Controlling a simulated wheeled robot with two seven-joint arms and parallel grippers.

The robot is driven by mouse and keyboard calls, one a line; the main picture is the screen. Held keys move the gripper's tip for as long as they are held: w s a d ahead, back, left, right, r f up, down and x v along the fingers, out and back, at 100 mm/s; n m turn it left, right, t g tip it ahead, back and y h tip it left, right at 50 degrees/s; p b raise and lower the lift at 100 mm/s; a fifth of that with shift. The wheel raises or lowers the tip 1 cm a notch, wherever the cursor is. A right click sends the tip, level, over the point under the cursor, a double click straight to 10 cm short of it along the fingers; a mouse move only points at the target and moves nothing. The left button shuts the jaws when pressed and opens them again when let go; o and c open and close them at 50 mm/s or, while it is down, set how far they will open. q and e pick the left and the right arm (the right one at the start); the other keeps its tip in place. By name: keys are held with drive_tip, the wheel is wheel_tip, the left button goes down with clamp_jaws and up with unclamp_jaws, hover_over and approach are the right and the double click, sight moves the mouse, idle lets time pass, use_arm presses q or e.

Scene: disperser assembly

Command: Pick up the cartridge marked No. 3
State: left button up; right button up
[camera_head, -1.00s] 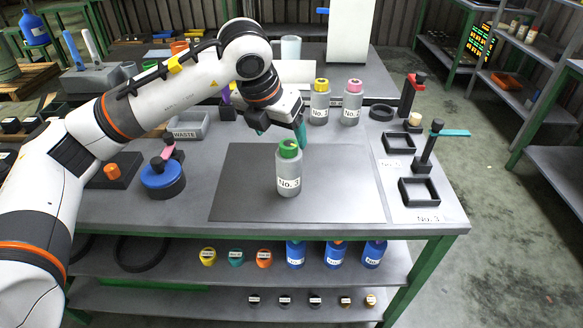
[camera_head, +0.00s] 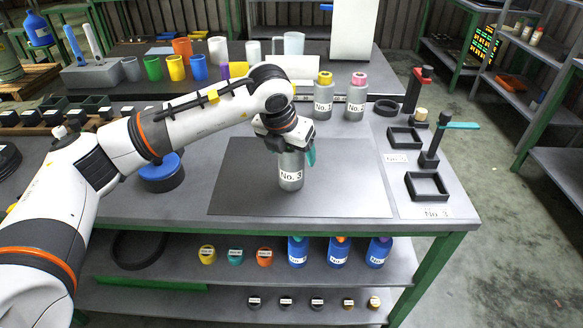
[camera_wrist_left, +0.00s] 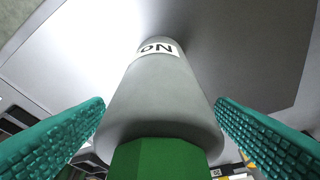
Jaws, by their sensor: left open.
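The cartridge marked No. 3 (camera_head: 291,172) is a grey bottle standing upright on the dark mat (camera_head: 346,188). Its green cap is hidden by my gripper in the head view. In the left wrist view the green cap (camera_wrist_left: 160,160) and grey body (camera_wrist_left: 160,95) show between the two teal fingers. My left gripper (camera_wrist_left: 160,125) is open, with one finger on each side of the cartridge and a gap showing on both sides. In the head view my left gripper (camera_head: 290,152) is over the top of the bottle. My right gripper is not in view.
Two more grey bottles, No. 1 (camera_head: 323,106) and No. 2 (camera_head: 355,106), stand behind the mat. Black square frames (camera_head: 427,186) and a stand with a teal arm (camera_head: 432,142) are at the right. A blue-topped round part (camera_head: 161,174) is at the left.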

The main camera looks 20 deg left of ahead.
use_arm(q)
drive_tip(key=c, duration=1.7)
drive_tip(key=shift+w+r, duration=0.1)
drive_tip(key=shift+r, duration=0.05)
clamp_jaws()
